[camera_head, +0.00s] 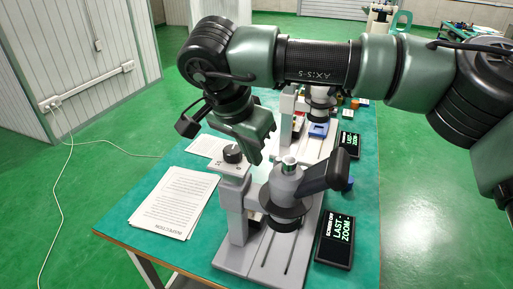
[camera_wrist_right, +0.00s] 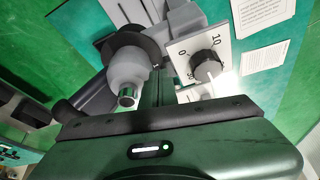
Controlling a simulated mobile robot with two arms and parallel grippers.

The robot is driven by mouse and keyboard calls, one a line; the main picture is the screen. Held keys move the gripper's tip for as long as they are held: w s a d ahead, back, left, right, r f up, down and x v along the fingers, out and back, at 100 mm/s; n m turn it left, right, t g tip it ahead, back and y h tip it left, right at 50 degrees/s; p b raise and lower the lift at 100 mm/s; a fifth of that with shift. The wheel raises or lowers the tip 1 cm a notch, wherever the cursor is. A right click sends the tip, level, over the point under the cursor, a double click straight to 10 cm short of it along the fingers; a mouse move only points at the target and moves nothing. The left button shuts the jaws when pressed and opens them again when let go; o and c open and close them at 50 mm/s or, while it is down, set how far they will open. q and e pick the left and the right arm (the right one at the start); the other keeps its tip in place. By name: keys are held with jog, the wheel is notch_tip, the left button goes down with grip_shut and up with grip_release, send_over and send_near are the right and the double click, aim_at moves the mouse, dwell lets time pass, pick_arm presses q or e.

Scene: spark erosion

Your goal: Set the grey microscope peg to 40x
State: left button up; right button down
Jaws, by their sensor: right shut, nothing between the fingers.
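The grey microscope (camera_head: 287,183) stands at the front of the teal table. Its black round knob (camera_head: 233,154) sits on a white dial plate (camera_head: 240,168) on top of the column. My left gripper is out of view.
A black screen reading "LAST ZOOM" (camera_head: 335,238) lies right of the microscope. Printed sheets (camera_head: 170,203) lie to its left. A second, white microscope (camera_head: 318,128) and another screen (camera_head: 348,144) stand behind.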

jog(key=p+x, duration=0.1)
jog(key=x, duration=0.6)
jog(key=shift+w+d+f+p, duration=0.1)
jog(key=shift+f+p, duration=0.05)
jog(key=shift+p, duration=0.25)
jog(key=shift+w+d+p, duration=0.3)
jog(key=shift+w+p, duration=0.05)
jog(key=shift+w, duration=0.2)
jog(key=shift+w+d+p, duration=0.35)
jog(key=shift+w, duration=0.25)
jog(key=shift+w+d, duration=0.4)
jog(key=shift+w, duration=0.15)
jog(key=shift+d, duration=0.1)
